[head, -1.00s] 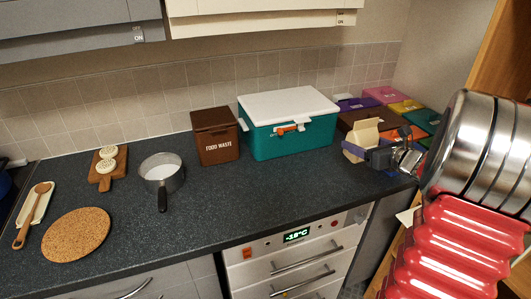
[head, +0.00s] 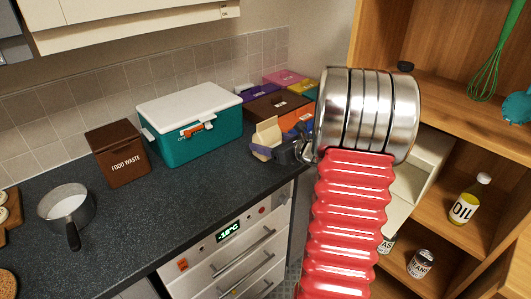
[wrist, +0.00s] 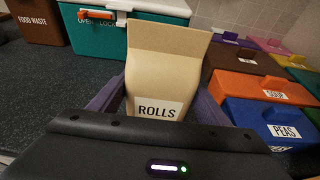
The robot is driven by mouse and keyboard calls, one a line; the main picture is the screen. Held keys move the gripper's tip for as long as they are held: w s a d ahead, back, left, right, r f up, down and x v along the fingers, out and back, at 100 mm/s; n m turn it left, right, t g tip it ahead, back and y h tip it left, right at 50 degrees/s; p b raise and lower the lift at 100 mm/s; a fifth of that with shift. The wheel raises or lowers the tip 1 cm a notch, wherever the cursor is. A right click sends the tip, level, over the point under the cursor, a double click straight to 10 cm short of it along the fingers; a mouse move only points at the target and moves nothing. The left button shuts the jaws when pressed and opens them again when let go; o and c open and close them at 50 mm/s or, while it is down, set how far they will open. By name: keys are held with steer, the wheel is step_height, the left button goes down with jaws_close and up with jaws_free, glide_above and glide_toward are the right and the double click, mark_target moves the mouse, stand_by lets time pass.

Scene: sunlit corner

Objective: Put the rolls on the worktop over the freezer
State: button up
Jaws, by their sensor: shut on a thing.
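The rolls (wrist: 165,80) are a beige carton or bag with a ROLLS label, upright between my gripper's jaws in the wrist view. They also show in the head view (head: 266,134), near the worktop's right end. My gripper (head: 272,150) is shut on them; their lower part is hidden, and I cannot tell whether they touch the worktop. The dark speckled worktop (head: 150,215) runs along the wall. The freezer (head: 215,262), a pale drawer front with a lit temperature display, is under its right part.
A teal cool box (head: 190,143) with a white lid and a brown food waste bin (head: 118,155) stand at the back. Coloured boxes (wrist: 270,90) crowd the right corner. A pan (head: 66,207) is at left. The worktop before the cool box is clear. Wooden shelves (head: 450,180) stand right.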

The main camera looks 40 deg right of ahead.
steer(key=shift+f, duration=0.35)
steer(key=shift+f, duration=0.1)
steer(key=shift+f, duration=1.8)
steer(key=shift+f, duration=0.3)
steer(key=o, duration=1.2)
steer(key=shift+r, duration=0.1)
steer(key=shift+r, duration=0.25)
steer(key=v, duration=1.2)
